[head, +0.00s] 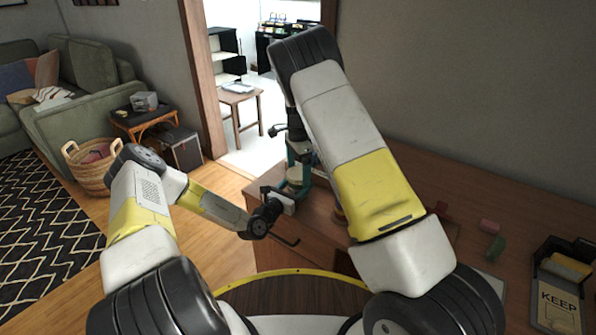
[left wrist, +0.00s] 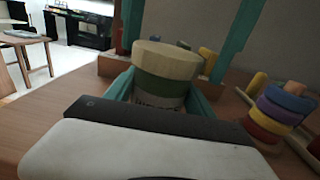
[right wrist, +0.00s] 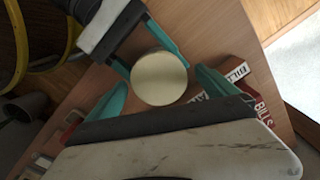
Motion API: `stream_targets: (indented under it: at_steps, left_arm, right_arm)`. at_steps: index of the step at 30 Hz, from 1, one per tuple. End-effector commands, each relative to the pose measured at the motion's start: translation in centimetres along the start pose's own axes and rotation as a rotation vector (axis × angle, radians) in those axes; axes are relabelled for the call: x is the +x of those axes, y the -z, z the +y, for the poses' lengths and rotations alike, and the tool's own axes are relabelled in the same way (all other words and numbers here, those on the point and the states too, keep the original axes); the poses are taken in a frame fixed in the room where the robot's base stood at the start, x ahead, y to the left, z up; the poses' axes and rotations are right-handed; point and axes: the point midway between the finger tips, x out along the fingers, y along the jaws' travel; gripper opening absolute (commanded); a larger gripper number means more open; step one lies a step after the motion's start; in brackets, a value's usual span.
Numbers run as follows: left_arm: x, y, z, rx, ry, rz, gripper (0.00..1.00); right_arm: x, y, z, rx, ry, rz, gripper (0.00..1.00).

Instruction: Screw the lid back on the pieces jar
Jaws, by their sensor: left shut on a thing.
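The pieces jar (left wrist: 160,88) stands upright, with a green band near its top and a partly hidden label. The round pale wooden lid (left wrist: 168,58) sits on top of it; I cannot tell how tightly. The lid shows from above in the right wrist view (right wrist: 159,78). My left gripper (left wrist: 158,92) is shut on the jar, with teal fingers on either side of its body. My right gripper (right wrist: 163,85) points down over the lid. Its teal fingers are apart on both sides of the lid, with gaps visible. In the head view, the arms partly hide the jar.
Stacked coloured rings (left wrist: 275,112) stand right of the jar in the left wrist view. Signs reading BILLS (right wrist: 262,100) lie near the right gripper.

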Motion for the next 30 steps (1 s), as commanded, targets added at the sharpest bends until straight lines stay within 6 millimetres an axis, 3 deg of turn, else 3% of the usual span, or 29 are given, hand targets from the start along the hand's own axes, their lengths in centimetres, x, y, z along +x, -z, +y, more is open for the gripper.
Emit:
stream_targets:
  at_steps: [10,21,30]
  left_arm:
    - [0.0,0.0,0.0,-0.001,0.000,0.001,0.00]
    - [0.0,0.0,0.0,-0.001,-0.001,0.001,0.00]
    - [0.0,0.0,0.1,0.000,-0.001,0.001,0.00]
  right_arm:
    - [-0.3,-0.1,0.0,-0.002,-0.001,-0.001,0.97]
    - [-4.4,-0.1,0.1,-0.002,-0.002,-0.002,0.97]
    - [-4.5,-0.1,0.1,-0.006,-0.003,-0.001,0.95]
